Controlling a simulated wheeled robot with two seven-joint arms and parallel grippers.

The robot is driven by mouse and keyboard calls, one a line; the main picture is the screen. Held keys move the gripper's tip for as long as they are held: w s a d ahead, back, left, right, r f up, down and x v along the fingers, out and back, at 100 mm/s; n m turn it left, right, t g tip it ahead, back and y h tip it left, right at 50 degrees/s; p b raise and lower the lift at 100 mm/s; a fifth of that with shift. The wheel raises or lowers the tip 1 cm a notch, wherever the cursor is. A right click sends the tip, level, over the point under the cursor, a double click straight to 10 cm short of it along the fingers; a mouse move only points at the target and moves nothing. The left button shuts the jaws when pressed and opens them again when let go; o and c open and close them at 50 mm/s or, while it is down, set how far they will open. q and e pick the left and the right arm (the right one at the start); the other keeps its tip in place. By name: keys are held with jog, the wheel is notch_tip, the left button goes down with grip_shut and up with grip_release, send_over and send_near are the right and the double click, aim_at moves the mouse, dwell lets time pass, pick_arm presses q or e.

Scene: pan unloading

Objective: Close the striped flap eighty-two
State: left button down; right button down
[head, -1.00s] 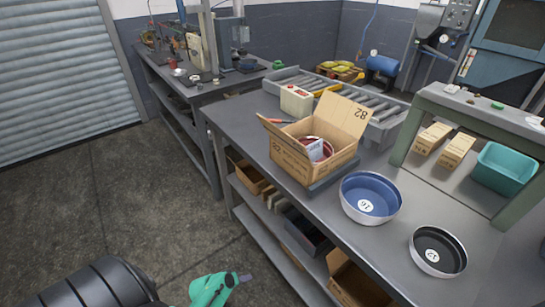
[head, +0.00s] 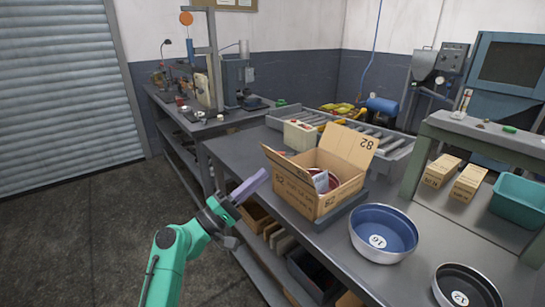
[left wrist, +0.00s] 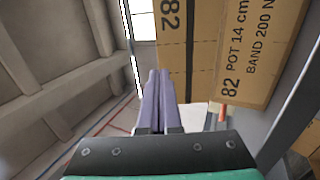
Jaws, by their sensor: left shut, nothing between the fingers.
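The open cardboard box marked 82 (head: 294,187) stands on the workbench with a red item and a white paper inside. Another flap juts out at the box's left side. I cannot make out stripes on any flap. My left gripper (head: 258,179) is shut and empty, with its purple fingers just left of the box. In the left wrist view its fingers (left wrist: 158,78) point at a cardboard panel marked 82 (left wrist: 172,35), beside the box's printed wall (left wrist: 255,50). Whether they touch is unclear. My right gripper is not in view.
A blue bowl marked 16 (head: 383,226) and a dark bowl marked 12 (head: 466,290) stand right of the box. A white and red container (head: 300,134) stands behind it. A roller conveyor (head: 370,135) runs along the back. A green-framed shelf stands at right.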

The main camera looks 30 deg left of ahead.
aim_at(282, 158)
pick_arm(q)
jog(key=p+x, duration=0.2)
jog(key=x, duration=0.2)
jog(key=shift+w+r, duration=0.25)
jog(key=shift+w+d, duration=0.15)
jog(key=shift+w, duration=0.1)
jog(key=shift+f, duration=0.1)
